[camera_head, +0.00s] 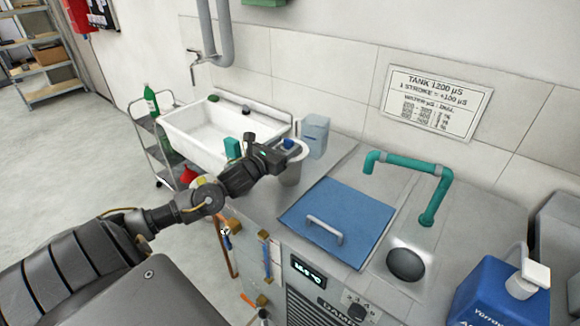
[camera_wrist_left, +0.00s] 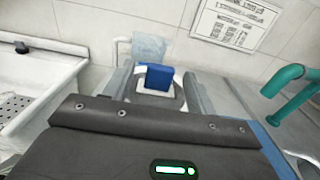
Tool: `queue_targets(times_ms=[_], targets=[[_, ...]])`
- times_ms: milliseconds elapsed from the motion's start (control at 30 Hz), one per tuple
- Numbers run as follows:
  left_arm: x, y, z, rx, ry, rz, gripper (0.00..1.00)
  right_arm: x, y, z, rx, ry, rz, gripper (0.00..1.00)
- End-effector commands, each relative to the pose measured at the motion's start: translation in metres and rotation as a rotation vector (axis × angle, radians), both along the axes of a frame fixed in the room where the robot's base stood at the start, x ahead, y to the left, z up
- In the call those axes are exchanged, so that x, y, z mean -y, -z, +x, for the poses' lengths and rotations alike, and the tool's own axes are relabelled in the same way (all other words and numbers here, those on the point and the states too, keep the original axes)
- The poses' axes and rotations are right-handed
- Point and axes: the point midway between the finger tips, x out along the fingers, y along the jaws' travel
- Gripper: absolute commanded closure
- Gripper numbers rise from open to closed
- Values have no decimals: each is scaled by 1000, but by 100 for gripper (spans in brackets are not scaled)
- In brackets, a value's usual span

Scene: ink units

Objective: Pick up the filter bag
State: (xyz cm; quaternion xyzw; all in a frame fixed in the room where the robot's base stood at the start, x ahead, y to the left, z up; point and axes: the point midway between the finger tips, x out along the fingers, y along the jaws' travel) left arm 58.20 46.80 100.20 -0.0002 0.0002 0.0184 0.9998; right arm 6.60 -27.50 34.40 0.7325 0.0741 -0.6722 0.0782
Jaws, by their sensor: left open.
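A small blue block (camera_wrist_left: 158,77) with a white piece under it, seemingly the top of the filter bag, sits at the mouth of a round grey container with a pale rim (camera_head: 290,175). The blue part also shows in the head view (camera_head: 289,143). The bag's lower part is hidden. My left gripper (camera_head: 293,152) is above the container; in the left wrist view its open fingers (camera_wrist_left: 158,92) stand on either side of the blue block, with gaps visible. I cannot tell how deep they reach. My right gripper is out of view.
A white sink (camera_head: 206,133) is at the left, a blue lid with a handle (camera_head: 335,215) at the right. A teal pipe (camera_head: 408,164) rises beyond it. A blue canister (camera_head: 490,295) stands front right.

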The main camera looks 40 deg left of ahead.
Motion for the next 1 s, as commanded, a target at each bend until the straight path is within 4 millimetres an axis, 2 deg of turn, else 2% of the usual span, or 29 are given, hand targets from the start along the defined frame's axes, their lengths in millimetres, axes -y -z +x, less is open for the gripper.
queue_targets(times_ms=[200,233,633,1000], targets=[[0,1,1,0,1,0,44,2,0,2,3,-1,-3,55],[0,1,1,0,1,0,46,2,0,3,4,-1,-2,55],[0,1,1,0,1,0,99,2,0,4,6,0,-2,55],[0,-2,1,1,1,1,100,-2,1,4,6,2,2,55]])
